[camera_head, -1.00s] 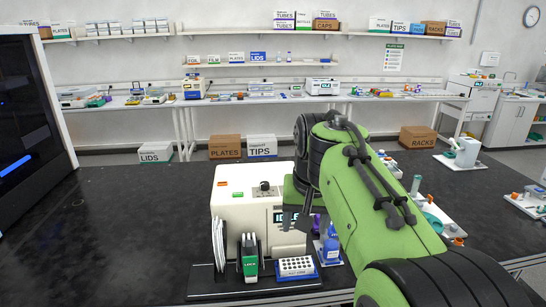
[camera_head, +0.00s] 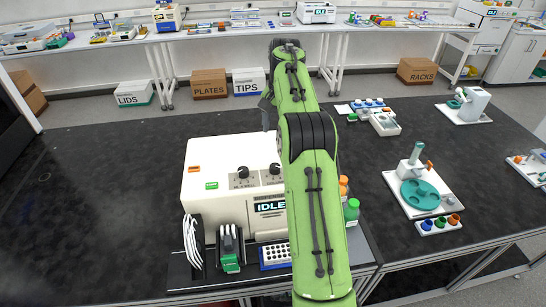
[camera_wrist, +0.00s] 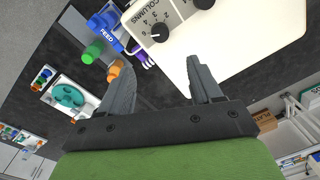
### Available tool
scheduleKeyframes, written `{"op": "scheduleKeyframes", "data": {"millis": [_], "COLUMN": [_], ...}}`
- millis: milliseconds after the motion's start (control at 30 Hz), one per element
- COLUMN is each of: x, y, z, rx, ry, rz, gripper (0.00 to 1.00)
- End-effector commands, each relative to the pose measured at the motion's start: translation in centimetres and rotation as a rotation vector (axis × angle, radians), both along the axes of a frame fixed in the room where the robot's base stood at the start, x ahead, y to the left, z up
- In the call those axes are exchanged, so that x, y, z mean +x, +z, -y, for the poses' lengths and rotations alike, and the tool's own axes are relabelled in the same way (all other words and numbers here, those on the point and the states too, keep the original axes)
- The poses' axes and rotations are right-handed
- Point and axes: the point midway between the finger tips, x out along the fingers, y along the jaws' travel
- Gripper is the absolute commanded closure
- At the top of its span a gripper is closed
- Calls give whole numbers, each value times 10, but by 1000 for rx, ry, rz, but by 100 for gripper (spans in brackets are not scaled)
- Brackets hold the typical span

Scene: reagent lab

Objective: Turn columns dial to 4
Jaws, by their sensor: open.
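The cream machine (camera_head: 225,150) stands on the black bench and its display reads IDLE. The columns dial (camera_wrist: 160,32) is a black knob on its grey panel, with COLUMNS printed beside it; its setting is too small to tell surely. It also appears to be the right knob (camera_head: 274,168) in the head view. A second black knob (camera_head: 243,172) sits beside it. My gripper (camera_wrist: 153,78) is open and empty, its fingers apart and short of the dial in the wrist view. In the head view the gripper (camera_head: 267,113) shows partly behind my arm, above the machine's back.
A green-capped bottle (camera_head: 351,211) stands right of the machine. A teal rotor device (camera_head: 420,192) is at right. The bench left of the machine is clear.

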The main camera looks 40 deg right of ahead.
Motion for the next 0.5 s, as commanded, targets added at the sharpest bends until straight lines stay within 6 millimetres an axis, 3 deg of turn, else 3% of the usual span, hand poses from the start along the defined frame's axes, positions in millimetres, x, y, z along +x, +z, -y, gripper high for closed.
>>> {"op": "scheduleKeyframes", "data": {"millis": [500], "x": [4], "y": [-123], "z": [-5], "rx": [2], "ry": [1], "rz": [-4], "gripper": [36]}}
